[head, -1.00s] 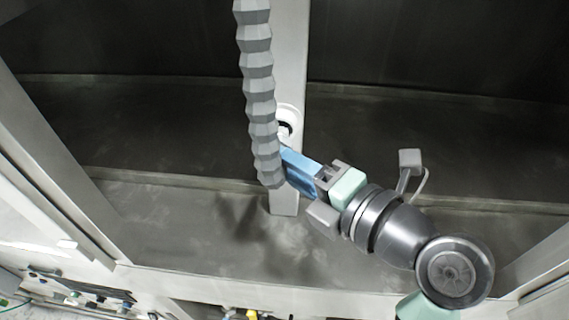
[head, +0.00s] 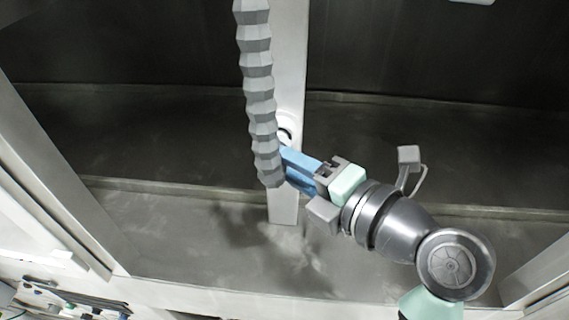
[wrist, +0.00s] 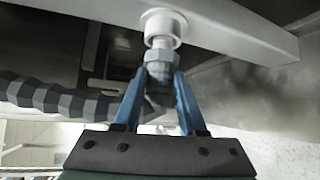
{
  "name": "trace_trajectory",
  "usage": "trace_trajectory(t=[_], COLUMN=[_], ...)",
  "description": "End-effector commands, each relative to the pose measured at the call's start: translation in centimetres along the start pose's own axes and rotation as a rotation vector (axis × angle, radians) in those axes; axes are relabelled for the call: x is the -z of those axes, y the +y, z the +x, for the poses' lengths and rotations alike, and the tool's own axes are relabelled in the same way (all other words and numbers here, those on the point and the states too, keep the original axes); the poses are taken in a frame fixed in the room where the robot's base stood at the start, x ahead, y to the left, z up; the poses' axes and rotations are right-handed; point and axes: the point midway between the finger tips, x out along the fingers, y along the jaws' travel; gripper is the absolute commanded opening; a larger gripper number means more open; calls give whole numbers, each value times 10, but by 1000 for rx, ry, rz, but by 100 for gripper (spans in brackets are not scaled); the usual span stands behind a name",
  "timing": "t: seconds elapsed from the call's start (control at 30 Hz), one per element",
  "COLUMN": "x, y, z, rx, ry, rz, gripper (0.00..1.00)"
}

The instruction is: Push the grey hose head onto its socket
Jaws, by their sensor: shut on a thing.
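The grey hose head (wrist: 158,70) is held between the blue fingers of my gripper (wrist: 160,82), which is shut on it. Its narrower tip points up at the white ring-shaped socket (wrist: 160,24) under a pale beam. The tip meets the socket's mouth in the wrist view; I cannot tell whether it is inside. In the head view, the ribbed grey hose (head: 258,85) hangs down to my gripper (head: 281,166) and hides the hose head. The socket (head: 286,131) shows partly behind the hose, just above the fingers.
The pale beam (head: 284,208) runs up behind the hose. Dark metal panels (head: 150,130) lie on both sides of it, with open room in front. A pale frame post (head: 50,170) stands at left. The hose (wrist: 60,98) trails off left in the wrist view.

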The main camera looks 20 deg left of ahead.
Motion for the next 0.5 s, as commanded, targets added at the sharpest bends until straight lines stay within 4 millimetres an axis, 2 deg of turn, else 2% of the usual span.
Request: trace_trajectory(t=[0.5], x=[-6], y=[0], z=[5], rx=[-1], ry=[0], rz=[-2], gripper=[0])
